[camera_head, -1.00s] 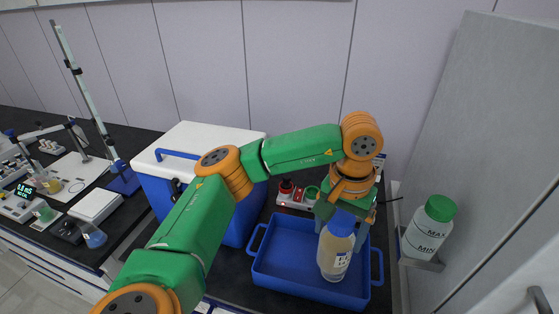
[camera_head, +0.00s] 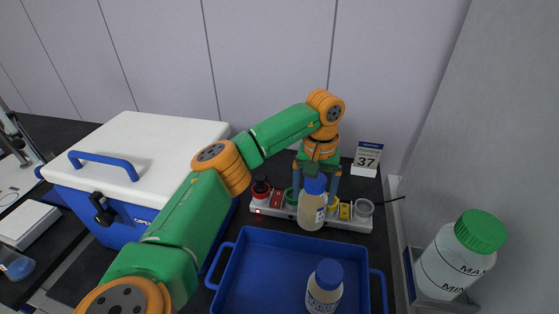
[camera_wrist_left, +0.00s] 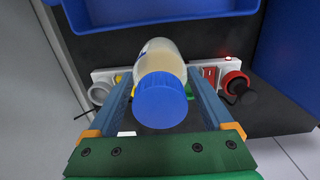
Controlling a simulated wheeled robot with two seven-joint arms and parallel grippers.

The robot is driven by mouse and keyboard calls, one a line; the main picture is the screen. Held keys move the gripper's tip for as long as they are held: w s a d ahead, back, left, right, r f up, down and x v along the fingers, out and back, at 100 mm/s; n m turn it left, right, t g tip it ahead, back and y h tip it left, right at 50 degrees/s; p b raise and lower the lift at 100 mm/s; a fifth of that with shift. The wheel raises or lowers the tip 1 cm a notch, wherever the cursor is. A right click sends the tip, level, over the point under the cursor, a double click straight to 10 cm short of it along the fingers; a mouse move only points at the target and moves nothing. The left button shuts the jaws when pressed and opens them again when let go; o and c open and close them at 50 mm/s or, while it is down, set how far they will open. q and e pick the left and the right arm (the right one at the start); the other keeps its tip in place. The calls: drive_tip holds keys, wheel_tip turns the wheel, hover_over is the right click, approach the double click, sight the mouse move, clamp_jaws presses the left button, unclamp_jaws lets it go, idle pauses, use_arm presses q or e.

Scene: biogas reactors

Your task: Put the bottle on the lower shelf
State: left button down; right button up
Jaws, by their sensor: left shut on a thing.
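A bottle with a blue cap and pale yellowish contents (camera_head: 312,212) is held upright by my left gripper (camera_head: 315,190). Its fingers are shut on the bottle from both sides, near the cap. The bottle is in front of the white rack, and I cannot tell how high above the worktop it hangs. In the left wrist view the same bottle (camera_wrist_left: 163,98) sits between the two blue-grey fingers, cap toward the camera. A second, similar blue-capped bottle (camera_head: 323,292) stands in the blue tray (camera_head: 283,240). My right gripper is not in view. I cannot make out a lower shelf.
A white rack (camera_head: 268,211) with red, green and yellow items lies behind the tray. A white and blue cool box (camera_head: 150,150) stands left. A "37" display (camera_head: 367,158) is at the back. A green-capped bottle (camera_head: 455,260) sits in a holder by the right wall.

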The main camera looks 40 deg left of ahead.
sight(311, 213)
use_arm(q)
drive_tip(key=shift+s+d+f+p, duration=0.2)
drive_tip(key=shift+s+f, duration=0.15)
drive_tip(key=shift+f, duration=0.25)
drive_tip(key=shift+s+d+f+p, duration=0.2)
drive_tip(key=shift+s+f, duration=0.15)
drive_tip(key=shift+f, duration=0.2)
wheel_tip(311, 213, down, 3)
drive_tip(key=shift+w+a+f+p, duration=0.1)
drive_tip(key=shift+p, duration=0.25)
drive_tip(key=shift+w+a+f, duration=0.1)
drive_tip(key=shift+w+f, duration=0.2)
drive_tip(key=shift+f, duration=0.05)
drive_tip(key=shift+s+f, duration=0.1)
unclamp_jaws()
drive_tip(key=shift+s, duration=0.1)
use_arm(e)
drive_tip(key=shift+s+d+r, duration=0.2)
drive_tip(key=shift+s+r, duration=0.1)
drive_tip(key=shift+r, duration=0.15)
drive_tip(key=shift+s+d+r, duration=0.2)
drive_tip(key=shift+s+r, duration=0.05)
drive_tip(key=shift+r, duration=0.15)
use_arm(q)
drive_tip(key=shift+r, duration=0.2)
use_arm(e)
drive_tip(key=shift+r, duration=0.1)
